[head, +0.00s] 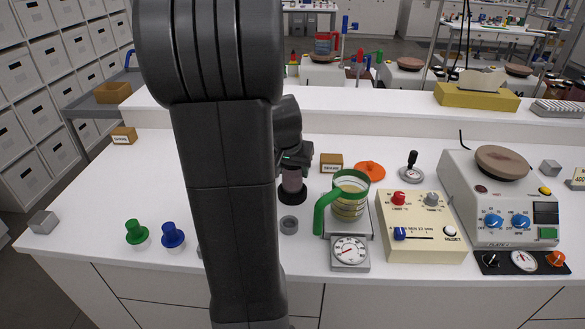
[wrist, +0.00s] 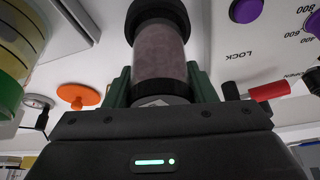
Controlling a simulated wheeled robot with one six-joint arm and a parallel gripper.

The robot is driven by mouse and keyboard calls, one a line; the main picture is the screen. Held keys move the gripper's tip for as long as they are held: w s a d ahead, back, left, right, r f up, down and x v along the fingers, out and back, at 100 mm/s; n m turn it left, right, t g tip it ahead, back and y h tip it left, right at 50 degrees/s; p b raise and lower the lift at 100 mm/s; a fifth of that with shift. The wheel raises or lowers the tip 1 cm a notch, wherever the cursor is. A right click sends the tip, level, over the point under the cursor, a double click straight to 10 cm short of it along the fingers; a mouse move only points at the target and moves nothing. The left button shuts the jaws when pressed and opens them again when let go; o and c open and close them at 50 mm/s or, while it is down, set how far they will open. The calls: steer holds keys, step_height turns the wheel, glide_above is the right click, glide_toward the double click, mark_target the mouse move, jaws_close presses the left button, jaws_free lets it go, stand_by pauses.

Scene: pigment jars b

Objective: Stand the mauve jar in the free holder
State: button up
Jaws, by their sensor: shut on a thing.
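My gripper (head: 293,160) is shut on the mauve jar (head: 292,181), behind my arm's dark column in the head view. In the wrist view the jar (wrist: 159,52) stands between the green fingers of my gripper (wrist: 162,78), with a wide black end away from the palm and a black band near it. In the head view it looks upright, its black end downward; I cannot tell whether it touches the counter.
A green-handled striped jug (head: 350,196) stands on a scale (head: 350,252) right of the holder. A cream control box (head: 421,226) is further right. Green (head: 137,230) and blue (head: 172,235) knobbed items stand left. An orange disc (head: 369,170) lies behind the jug. The left counter is mostly clear.

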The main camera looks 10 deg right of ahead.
steer(key=shift+f+b, duration=1.15)
steer(key=shift+f, duration=0.15)
steer(key=o, duration=1.4)
steer(key=v, duration=1.4)
steer(key=shift+f, duration=0.15)
steer(key=x, duration=1.3)
steer(key=shift+w+d+f, duration=0.1)
steer(key=shift+w+f, duration=0.05)
steer(key=shift+f, duration=0.15)
steer(key=shift+r+p, duration=0.25)
steer(key=shift+p, duration=0.05)
steer(key=shift+r, duration=0.1)
